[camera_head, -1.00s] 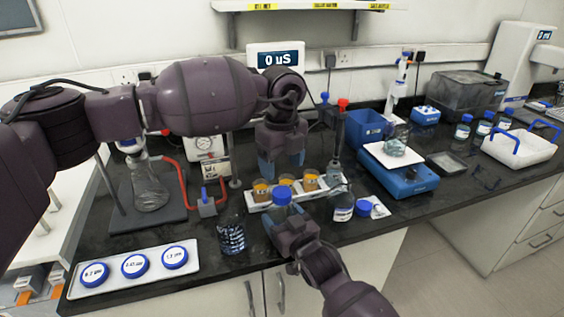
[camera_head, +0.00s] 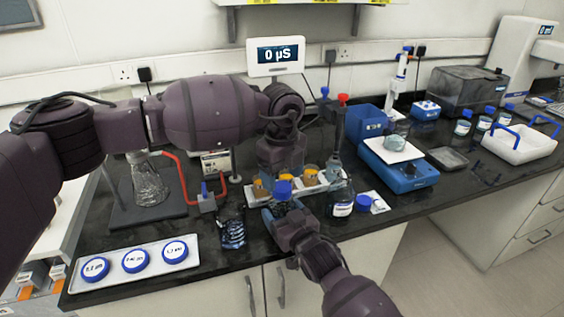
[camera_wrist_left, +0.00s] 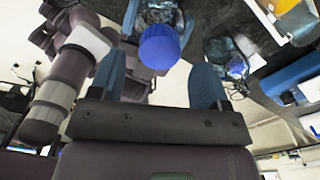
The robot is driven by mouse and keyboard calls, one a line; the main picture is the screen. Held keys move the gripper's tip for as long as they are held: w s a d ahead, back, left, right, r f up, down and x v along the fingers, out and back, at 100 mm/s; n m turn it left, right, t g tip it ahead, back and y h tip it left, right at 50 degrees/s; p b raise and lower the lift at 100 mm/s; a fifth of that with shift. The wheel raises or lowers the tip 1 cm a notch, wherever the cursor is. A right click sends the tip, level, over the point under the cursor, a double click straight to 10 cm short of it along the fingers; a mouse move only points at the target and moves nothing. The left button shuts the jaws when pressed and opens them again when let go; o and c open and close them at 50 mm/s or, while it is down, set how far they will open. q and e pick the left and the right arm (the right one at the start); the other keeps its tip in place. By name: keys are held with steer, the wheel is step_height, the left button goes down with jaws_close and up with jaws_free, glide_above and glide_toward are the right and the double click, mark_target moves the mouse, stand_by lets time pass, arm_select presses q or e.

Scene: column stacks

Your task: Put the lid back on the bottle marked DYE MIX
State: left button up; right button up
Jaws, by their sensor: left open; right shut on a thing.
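A blue-capped clear bottle (camera_head: 283,188) is held by my right gripper (camera_head: 281,207), in front of the white rack. I cannot read its label. My left gripper (camera_head: 276,178) points down just above and behind that blue cap; it is open. In the left wrist view the blue cap (camera_wrist_left: 160,46) appears beyond and between my two open fingers, not gripped. A labelled bottle (camera_head: 341,205) stands right of the rack; its writing is too small to read. A loose blue lid (camera_head: 364,202) lies on a white pad beside it.
The white rack (camera_head: 325,184) holds amber-topped vials behind the right gripper. A dark patterned beaker (camera_head: 232,233) stands left of it. A tray with blue discs (camera_head: 135,261) is at front left. A blue scale (camera_head: 405,178) is at right.

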mark_target(282, 186)
arm_select(q)
steer(key=shift+f, duration=1.8)
